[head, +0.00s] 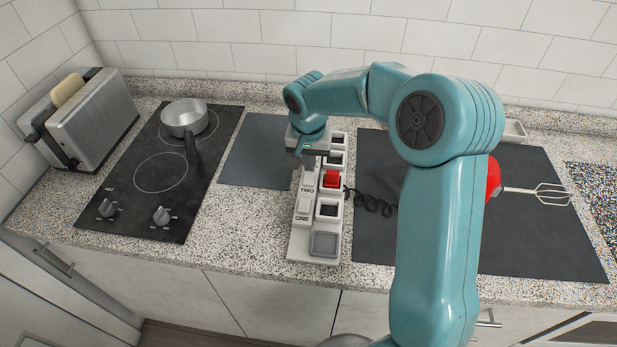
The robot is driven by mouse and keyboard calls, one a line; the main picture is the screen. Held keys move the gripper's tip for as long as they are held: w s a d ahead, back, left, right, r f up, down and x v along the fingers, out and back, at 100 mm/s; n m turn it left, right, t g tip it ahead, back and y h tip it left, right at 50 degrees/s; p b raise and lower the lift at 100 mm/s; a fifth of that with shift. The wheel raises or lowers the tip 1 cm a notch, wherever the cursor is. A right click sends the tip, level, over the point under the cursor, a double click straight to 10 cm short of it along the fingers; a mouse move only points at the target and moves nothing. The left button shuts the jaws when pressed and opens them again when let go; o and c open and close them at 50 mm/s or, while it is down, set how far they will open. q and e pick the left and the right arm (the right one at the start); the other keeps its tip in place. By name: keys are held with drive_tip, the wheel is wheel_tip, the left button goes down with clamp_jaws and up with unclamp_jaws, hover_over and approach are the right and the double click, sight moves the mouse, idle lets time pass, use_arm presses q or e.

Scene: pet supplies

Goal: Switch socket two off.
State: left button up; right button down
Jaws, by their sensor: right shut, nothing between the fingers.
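A light grey power strip (297,245) lies front to back on the counter, with a column of sockets on its right side and labels ONE and TWO on its left. A red plug (332,178) sits in the socket beside the label TWO. A pale switch (308,179) lies just beyond that label; I cannot tell its position. My right gripper (304,152) is shut and empty, over the strip's left side beyond the TWO label. It hides the strip there, and I cannot tell if it touches. My left gripper is out of view.
A black hob (130,205) with a pot (184,118) and a toaster (92,118) stand left. A dark mat (540,230) and a red mixer with a whisk (538,191) lie right. A coiled dark cord (372,203) runs beside the strip. My right arm hides part of the mat.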

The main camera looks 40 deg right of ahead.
sight(310, 176)
drive_tip(key=shift+f+b, duration=1)
drive_tip(key=shift+f, duration=0.15)
idle(0.6)
drive_tip(key=shift+r, duration=0.1)
drive_tip(key=shift+r+p, duration=0.5)
drive_tip(key=shift+r, duration=0.05)
wheel_tip(310, 176, up, 6)
drive_tip(key=p, duration=0.3)
drive_tip(key=shift+f+p, duration=0.1)
drive_tip(key=shift+p, duration=0.3)
